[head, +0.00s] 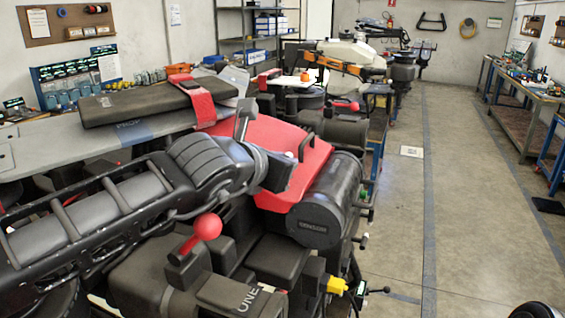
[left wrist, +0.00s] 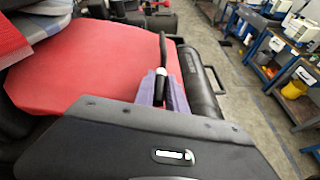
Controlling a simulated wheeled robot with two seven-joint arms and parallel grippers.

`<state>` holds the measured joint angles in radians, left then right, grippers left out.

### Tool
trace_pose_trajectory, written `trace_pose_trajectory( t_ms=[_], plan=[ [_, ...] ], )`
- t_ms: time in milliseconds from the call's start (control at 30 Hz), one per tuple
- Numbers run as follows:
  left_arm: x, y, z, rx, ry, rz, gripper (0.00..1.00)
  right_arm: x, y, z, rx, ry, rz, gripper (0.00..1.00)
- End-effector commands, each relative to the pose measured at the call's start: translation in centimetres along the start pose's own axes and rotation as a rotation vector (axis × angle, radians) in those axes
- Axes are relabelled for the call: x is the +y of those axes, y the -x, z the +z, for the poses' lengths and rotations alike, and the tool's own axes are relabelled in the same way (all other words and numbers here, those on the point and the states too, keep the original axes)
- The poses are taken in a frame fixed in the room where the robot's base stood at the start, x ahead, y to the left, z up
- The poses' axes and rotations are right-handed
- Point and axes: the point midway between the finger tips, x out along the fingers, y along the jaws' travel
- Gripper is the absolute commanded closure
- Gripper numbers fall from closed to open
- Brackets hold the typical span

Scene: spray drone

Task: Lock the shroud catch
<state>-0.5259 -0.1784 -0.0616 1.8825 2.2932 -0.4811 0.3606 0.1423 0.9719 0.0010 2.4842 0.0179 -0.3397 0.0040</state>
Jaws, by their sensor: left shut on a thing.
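The red shroud (head: 265,140) covers the top of the near machine, and it also fills the left of the left wrist view (left wrist: 95,65). My left gripper (head: 289,168) is over the shroud's right part, beside a black cylinder (head: 328,205). In the left wrist view its pale purple fingers (left wrist: 161,91) are shut on a thin black lever (left wrist: 163,50), which looks like the shroud catch. The lever stands up at the shroud's right edge, slightly tilted. The fingers and the dark gripper body hide its base. My right gripper is out of view.
A red ball-topped lever (head: 207,227) and a yellow connector (head: 336,285) are on the near machine. A long dark case (head: 150,99) lies on a grey panel (head: 60,140) at the left. The floor (head: 455,190) to the right is mostly clear, with workbenches (head: 528,110) beyond.

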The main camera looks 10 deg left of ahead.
Motion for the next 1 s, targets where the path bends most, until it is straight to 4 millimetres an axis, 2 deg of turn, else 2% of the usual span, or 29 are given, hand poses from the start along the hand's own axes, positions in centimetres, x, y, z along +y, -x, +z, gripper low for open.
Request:
trace_pose_trajectory(
  t_ms=[67, 100, 333, 667, 767, 1000],
  plan=[
    [0.1, 0.0, 0.0, 0.001, -0.001, 0.001, 1.00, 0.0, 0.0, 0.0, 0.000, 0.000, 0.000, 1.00],
    [0.1, 0.0, 0.0, 0.001, -0.001, 0.001, 0.82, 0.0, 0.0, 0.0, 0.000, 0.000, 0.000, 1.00],
    [0.0, 0.0, 0.0, 0.000, -0.001, 0.000, 0.64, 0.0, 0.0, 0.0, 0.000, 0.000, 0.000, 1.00],
    [0.0, 0.3, 0.0, -0.001, -0.001, -0.001, 0.64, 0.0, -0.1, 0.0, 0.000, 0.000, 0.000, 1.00],
    [0.0, 1.3, 0.1, -0.003, 0.000, 0.000, 0.64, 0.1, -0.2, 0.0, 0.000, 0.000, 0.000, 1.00],
    [0.0, 5.1, 0.0, -0.005, 0.000, -0.001, 0.64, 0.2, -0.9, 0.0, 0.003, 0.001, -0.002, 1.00]
  ],
)
